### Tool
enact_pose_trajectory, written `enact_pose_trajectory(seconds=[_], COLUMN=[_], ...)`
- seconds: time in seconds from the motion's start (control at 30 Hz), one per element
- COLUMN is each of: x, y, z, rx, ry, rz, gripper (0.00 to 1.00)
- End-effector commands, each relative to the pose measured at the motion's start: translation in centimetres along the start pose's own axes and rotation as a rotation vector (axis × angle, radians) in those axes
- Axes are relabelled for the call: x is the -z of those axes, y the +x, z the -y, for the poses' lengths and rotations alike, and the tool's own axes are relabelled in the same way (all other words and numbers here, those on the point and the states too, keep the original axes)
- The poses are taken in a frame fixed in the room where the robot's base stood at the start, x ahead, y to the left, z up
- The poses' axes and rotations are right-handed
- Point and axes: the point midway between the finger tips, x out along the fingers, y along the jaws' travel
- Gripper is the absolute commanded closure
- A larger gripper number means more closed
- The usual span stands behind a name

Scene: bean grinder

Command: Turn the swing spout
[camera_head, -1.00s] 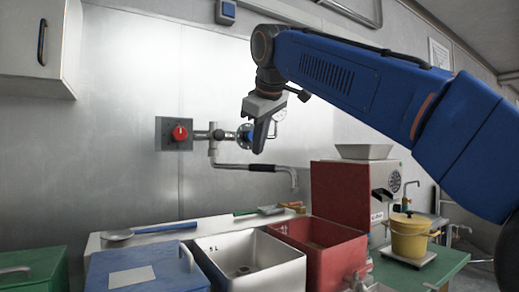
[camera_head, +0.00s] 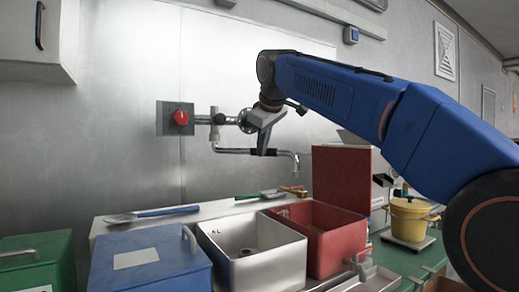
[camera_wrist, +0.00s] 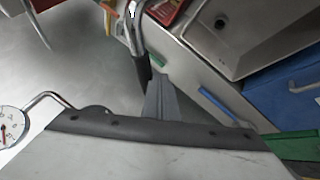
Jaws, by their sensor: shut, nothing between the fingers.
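The swing spout is a chrome pipe (camera_head: 230,150) below the wall valve, with a black sleeve (camera_head: 271,152) and a downturned outlet. It points right, near the rear of the basins. The sleeve (camera_wrist: 143,72) and the chrome outer end also show in the wrist view. My gripper (camera_head: 262,150) is shut and empty, pointing down. Its tip overlaps the sleeve in the head view. In the wrist view my gripper (camera_wrist: 158,80) lies right beside the sleeve; I cannot tell whether they touch.
A red knob (camera_head: 181,117) sits on the wall plate at left. A steel basin (camera_head: 250,262) and a red basin (camera_head: 318,232) stand below. A blue-handled scoop (camera_head: 150,214) lies on the rear ledge. A gauge (camera_wrist: 8,128) shows in the wrist view. A yellow pot (camera_head: 408,220) stands right.

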Motion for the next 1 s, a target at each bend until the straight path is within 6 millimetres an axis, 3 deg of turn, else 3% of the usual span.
enact_pose_trajectory(seconds=[0.43, 0.8, 1.0], x=[-0.1, -0.4, -0.3], y=[0.3, 2.8, 2.9], z=[-0.5, -5.0, -5.2], rx=[0.000, 0.000, 0.000], ry=[0.000, 0.001, -0.001], rz=[0.002, 0.003, 0.001], gripper=[1.00, 1.00, 1.00])
